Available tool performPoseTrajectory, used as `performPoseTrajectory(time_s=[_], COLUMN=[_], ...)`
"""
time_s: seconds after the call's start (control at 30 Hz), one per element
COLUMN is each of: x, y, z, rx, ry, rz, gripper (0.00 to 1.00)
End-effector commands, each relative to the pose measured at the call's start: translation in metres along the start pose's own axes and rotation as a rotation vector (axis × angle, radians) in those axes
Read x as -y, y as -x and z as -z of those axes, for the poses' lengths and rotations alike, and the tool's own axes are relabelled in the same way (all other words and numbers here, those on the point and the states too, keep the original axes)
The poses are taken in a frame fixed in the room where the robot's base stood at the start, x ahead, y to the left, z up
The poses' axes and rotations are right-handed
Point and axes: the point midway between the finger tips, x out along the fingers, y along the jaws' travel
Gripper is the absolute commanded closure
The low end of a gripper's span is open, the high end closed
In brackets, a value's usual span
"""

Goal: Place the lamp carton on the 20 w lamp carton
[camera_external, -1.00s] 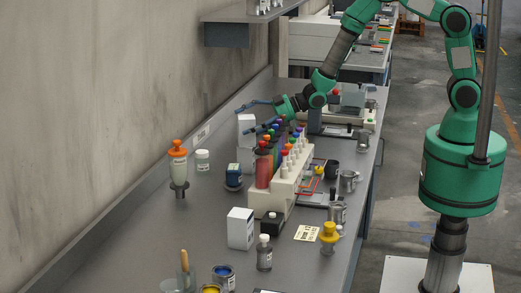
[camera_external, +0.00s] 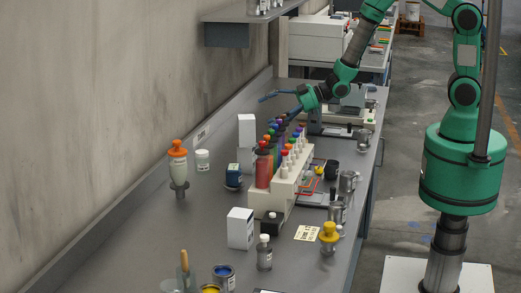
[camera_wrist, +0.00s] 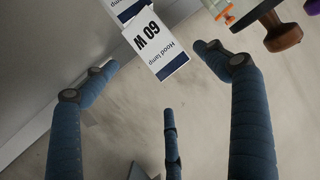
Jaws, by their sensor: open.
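In the wrist view a carton marked "60 W Hood lamp" (camera_wrist: 158,45), white with a dark blue band, is at the top centre. Another white and blue printed face (camera_wrist: 124,9) shows just beyond it, cut by the frame edge; I cannot tell how the two meet, and no 20 W label is readable. My gripper (camera_external: 279,105) is open and empty, above the bench to the right of the upright carton. Its blue fingers (camera_wrist: 160,82) are spread and apart from the carton.
The rack of coloured bottles (camera_external: 280,184) stands right in front of the gripper. The wall bounds the left side.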

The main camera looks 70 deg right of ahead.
Motion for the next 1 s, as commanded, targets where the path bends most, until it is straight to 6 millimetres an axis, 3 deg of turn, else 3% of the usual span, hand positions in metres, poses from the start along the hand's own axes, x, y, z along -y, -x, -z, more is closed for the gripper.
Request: performPoseTrajectory(time_s=[0.3,1.0], x=[0.000,0.000], y=[0.023,0.024], z=[0.000,0.000], rx=[0.000,0.000], ry=[0.000,0.000], rz=[0.000,0.000], gripper=[0.14,0.14])
